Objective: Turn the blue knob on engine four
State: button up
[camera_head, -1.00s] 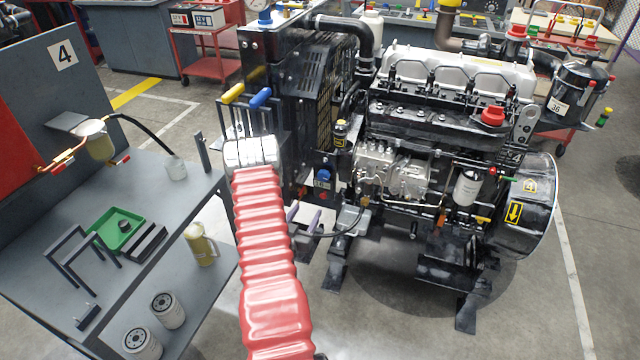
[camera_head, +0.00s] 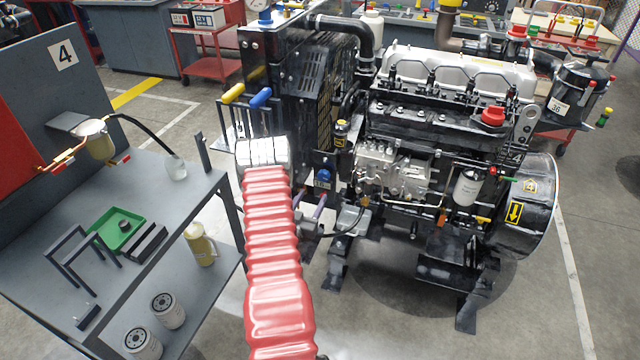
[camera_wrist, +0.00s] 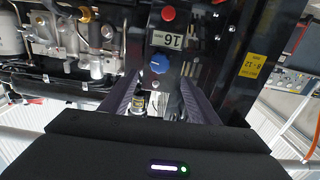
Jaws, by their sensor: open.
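The blue knob (camera_head: 325,174) is on the dark panel at the left side of engine four (camera_head: 440,150). In the wrist view the blue knob (camera_wrist: 159,64) is near the middle, below a white label reading 16. My gripper (camera_wrist: 161,84) is open, with one dark finger on each side of the knob in that picture. The knob shows fully between them; I cannot tell whether the fingers touch it. In the head view, my red-sleeved arm hides part of my gripper; purplish fingers (camera_head: 318,206) show just below the knob.
A red button (camera_wrist: 168,13) is above the label in the wrist view. Engine pipes and fittings (camera_wrist: 75,45) are at left. A grey workbench (camera_head: 180,235) with a green tray (camera_head: 122,240) stands left of my arm.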

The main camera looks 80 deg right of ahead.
aim_at(323, 178)
jog(key=d, duration=0.6)
jog(key=s+d, duration=0.1)
jog(key=d, duration=0.2)
jog(key=shift+d, duration=0.2)
jog(key=shift+c, duration=0.5)
jog(key=c, duration=0.9)
jog(key=shift+w+a, duration=0.1)
jog(key=shift+a, duration=0.05)
jog(key=shift+c, duration=0.2)
